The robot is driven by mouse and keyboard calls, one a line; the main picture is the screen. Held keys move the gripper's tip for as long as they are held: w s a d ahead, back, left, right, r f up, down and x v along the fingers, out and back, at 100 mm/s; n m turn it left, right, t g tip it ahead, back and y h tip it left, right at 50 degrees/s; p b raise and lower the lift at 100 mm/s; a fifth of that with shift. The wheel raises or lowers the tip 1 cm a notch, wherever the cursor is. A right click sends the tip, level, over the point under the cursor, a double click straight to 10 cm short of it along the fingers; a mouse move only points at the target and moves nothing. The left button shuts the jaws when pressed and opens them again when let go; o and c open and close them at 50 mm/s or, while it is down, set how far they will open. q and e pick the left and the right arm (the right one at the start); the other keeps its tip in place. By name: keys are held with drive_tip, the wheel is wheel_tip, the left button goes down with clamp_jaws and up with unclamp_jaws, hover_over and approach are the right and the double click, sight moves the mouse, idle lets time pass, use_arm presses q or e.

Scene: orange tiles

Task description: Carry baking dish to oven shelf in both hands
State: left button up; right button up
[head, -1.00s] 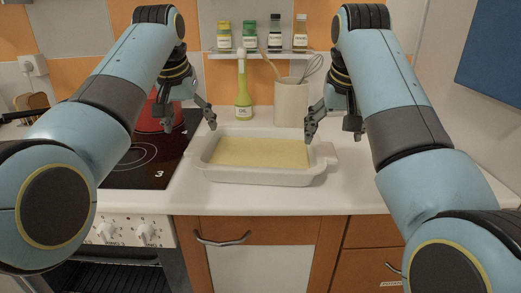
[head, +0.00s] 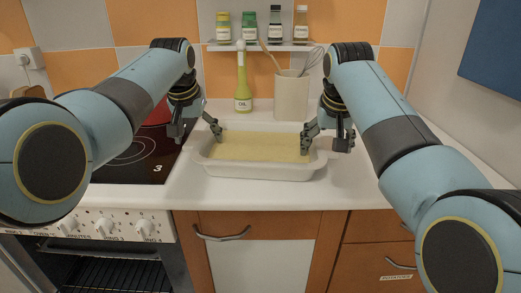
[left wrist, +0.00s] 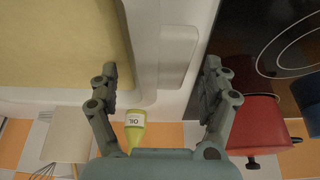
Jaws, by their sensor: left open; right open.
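The white baking dish (head: 262,172) with a flat yellow filling stands on the counter. My left gripper (head: 198,129) is open at its left end. In the left wrist view the dish's left handle (left wrist: 178,55) lies between the spread fingers (left wrist: 160,72), one finger over the filling's edge and the other outside. My right gripper (head: 325,143) is open at the right end, its inner finger over the dish and its outer finger beyond; it hides the right handle. I cannot tell whether any finger touches the dish. The oven shelf (head: 105,277) is a dark wire rack low at left.
A black hob (head: 140,165) with a red pot (head: 157,113) lies left of the dish. An oil bottle (head: 243,88) and a utensil crock (head: 291,97) stand behind it, below a spice shelf (head: 262,46). The counter in front (head: 260,195) is clear.

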use_arm(q)
drive_tip(key=shift+x, duration=1.5)
use_arm(e)
drive_tip(key=shift+x, duration=1.5)
use_arm(q)
clamp_jaws()
use_arm(e)
drive_tip(key=shift+s+d, duration=0.1)
clamp_jaws()
use_arm(q)
drive_tip(key=shift+r, duration=0.1)
